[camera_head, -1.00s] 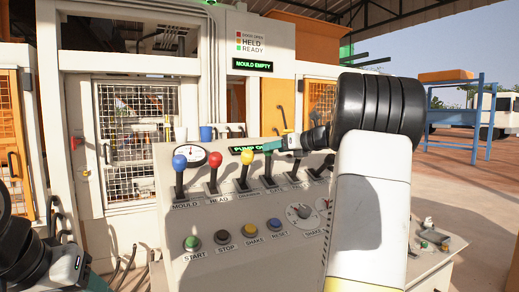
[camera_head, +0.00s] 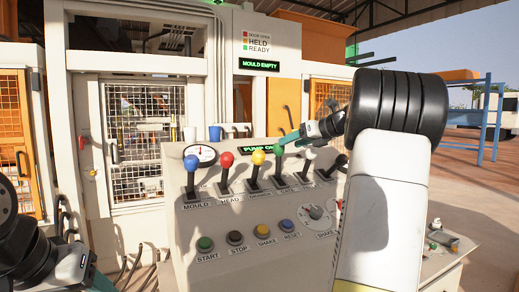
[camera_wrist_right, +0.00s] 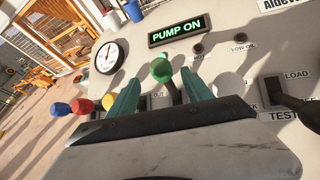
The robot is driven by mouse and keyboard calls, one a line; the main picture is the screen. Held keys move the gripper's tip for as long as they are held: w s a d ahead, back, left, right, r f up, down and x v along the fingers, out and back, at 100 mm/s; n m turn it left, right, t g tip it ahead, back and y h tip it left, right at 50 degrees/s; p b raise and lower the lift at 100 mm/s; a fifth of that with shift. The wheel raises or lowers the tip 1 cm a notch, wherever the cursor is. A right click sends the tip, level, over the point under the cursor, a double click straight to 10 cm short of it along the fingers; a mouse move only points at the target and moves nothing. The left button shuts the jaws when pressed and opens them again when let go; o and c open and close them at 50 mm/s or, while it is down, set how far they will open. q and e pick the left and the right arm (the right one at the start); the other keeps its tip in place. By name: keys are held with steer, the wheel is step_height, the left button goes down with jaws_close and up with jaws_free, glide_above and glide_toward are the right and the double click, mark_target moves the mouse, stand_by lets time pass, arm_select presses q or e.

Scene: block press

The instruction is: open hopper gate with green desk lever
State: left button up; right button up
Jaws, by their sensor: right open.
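The green desk lever (camera_wrist_right: 161,70) has a round green knob on a dark shaft, seen in the right wrist view. My right gripper (camera_wrist_right: 160,84) is open, with one teal finger on each side of the lever; I cannot tell whether either touches it. In the head view my right gripper (camera_head: 286,139) reaches the fourth lever in the row, just right of the yellow one, and largely hides its knob. My left gripper (camera_head: 98,283) is low at the left, its fingers cut off by the frame edge.
Blue (camera_head: 190,162), red (camera_head: 227,160) and yellow (camera_head: 258,157) levers stand close to the left on the sloped panel (camera_head: 215,222). Dark-handled levers stand to the right, including one by the LOAD label (camera_wrist_right: 288,97). Buttons sit below. A green sign (camera_wrist_right: 179,29) reads PUMP ON.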

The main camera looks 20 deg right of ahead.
mark_target(279, 148)
steer(key=x, duration=0.7)
steer(key=shift+w+f, duration=0.2)
steer(key=shift+w, duration=0.05)
steer(key=shift+c, duration=0.5)
jaws_close()
